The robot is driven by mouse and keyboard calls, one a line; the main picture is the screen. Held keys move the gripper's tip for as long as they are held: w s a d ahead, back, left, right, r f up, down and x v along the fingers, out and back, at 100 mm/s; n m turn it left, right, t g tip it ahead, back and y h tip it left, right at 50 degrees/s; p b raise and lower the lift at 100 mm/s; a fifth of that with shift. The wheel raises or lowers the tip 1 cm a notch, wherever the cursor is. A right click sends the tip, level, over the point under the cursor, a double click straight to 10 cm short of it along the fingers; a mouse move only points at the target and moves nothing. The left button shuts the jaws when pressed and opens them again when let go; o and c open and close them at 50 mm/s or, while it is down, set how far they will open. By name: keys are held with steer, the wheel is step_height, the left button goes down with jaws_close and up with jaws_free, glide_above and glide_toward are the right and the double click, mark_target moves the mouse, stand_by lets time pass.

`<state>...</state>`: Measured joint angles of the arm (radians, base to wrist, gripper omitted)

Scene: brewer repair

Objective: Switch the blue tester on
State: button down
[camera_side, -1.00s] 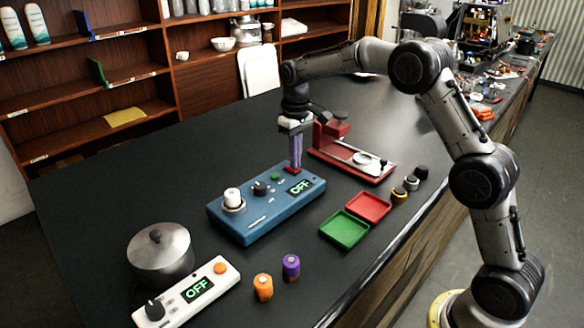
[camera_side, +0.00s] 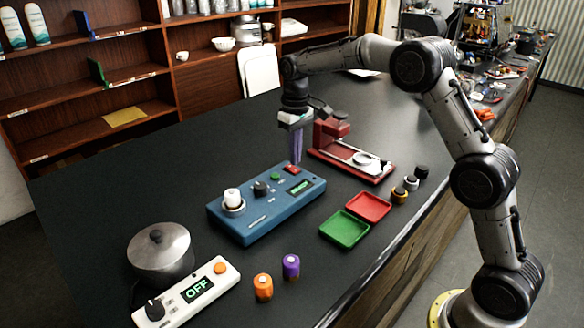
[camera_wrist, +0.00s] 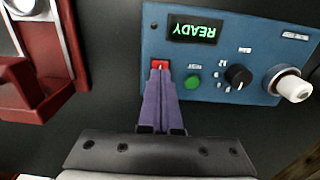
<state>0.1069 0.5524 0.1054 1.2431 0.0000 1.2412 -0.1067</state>
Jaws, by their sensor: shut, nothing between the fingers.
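The blue tester (camera_side: 268,205) lies on the dark bench in the side view. In the wrist view the blue tester (camera_wrist: 232,50) has a lit green display (camera_wrist: 194,28) reading READY, upside down in the picture. Its red switch (camera_wrist: 160,65) is just past my fingertips. The switch (camera_side: 291,169) also shows in the side view. My gripper (camera_side: 297,160) has purple fingers, shut and empty, at the tester's far edge behind the switch. In the wrist view the fingertips of my gripper (camera_wrist: 160,76) overlap the switch's lower edge; I cannot tell whether they touch it.
A red stand (camera_side: 350,155) is close to the right of my gripper. A red tray (camera_side: 368,207) and a green tray (camera_side: 344,230) lie right of the tester. A white device (camera_side: 187,293) reading OFF, a metal pot (camera_side: 160,255) and orange and purple cylinders stand in front.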

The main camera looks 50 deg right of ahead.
steer(key=shift+r, duration=2.5)
step_height(320, 180, up, 8)
steer(key=t, duration=0.2)
glide_above(295, 170)
steer(key=s+a, duration=0.2)
steer(key=s, duration=0.2)
steer(key=s+a+r+t, duration=0.1)
steer(key=s+r, duration=0.2)
steer(key=s, duration=0.3)
steer(key=s+a+r, duration=0.1)
steer(key=s+r, duration=0.3)
steer(key=s, duration=0.2)
steer(key=s+a+f+t, duration=0.1)
steer(key=s+f, duration=0.1)
steer(key=s, duration=0.5)
steer(key=s+f+t, duration=0.1)
steer(key=s+f, duration=0.1)
steer(key=s, duration=0.4)
steer(key=s+f, duration=0.6)
steer(key=f, duration=0.2)
steer(key=shift+a+f+t, duration=0.25)
steer(key=shift+f+t, duration=0.05)
steer(key=shift+f, duration=0.05)
